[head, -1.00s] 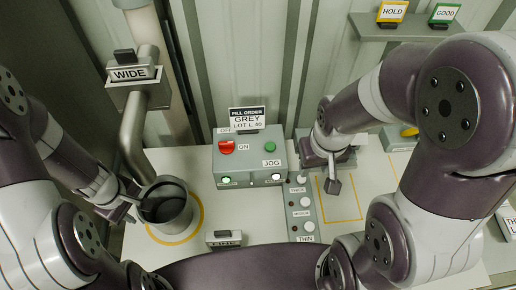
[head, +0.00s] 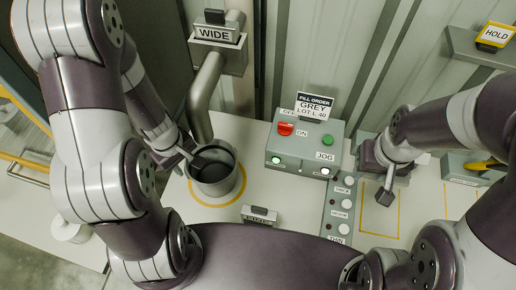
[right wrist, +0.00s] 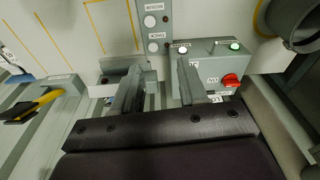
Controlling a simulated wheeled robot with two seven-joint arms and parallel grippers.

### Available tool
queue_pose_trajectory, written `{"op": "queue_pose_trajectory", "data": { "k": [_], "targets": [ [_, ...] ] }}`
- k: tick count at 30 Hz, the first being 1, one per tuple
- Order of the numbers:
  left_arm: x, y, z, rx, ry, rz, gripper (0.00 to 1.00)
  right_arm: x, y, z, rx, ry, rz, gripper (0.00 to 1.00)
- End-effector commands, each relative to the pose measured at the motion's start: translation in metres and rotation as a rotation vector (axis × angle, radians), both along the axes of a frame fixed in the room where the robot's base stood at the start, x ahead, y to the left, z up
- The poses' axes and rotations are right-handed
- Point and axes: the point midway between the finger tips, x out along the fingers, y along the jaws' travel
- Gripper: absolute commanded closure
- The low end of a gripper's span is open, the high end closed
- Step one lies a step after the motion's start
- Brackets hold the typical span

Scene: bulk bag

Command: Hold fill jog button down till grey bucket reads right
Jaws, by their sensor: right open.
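The grey bucket (head: 212,180) stands upright in a yellow ring under the spout (head: 203,95); its inside is dark and I cannot read its contents. My left gripper (head: 190,158) is at the bucket's left rim; whether its fingers clamp it is unclear. The grey control box (head: 300,150) has a green button (head: 327,141) above the JOG label, a red switch (head: 286,129) and a "GREY LOT L 40" order sign (head: 314,106). My right gripper (head: 385,192) is open and empty, right of the box and apart from the button. Its two fingers show in the right wrist view (right wrist: 158,88).
A strip with white round buttons (head: 344,203) and thickness labels runs beside the box. A small labelled block (head: 260,214) stands in front. The outlined yellow area (head: 378,225) is clear.

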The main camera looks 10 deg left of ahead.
Motion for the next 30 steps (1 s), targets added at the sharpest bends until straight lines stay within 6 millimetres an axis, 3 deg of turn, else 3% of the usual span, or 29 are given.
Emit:
{"op": "queue_pose_trajectory", "data": {
  "k": [14,18,30],
  "targets": [
    [0.0,0.0,0.0,0.0,0.0,0.0,0.67,0.0,0.0,0.0,0.0,0.0,0.0,0.57],
    [0.0,0.0,0.0,0.0,0.0,0.0,0.67,0.0,0.0,0.0,0.0,0.0,0.0,1.0],
    [0.0,0.0,0.0,0.0,0.0,0.0,0.67,0.0,0.0,0.0,0.0,0.0,0.0,1.0]
  ]
}}
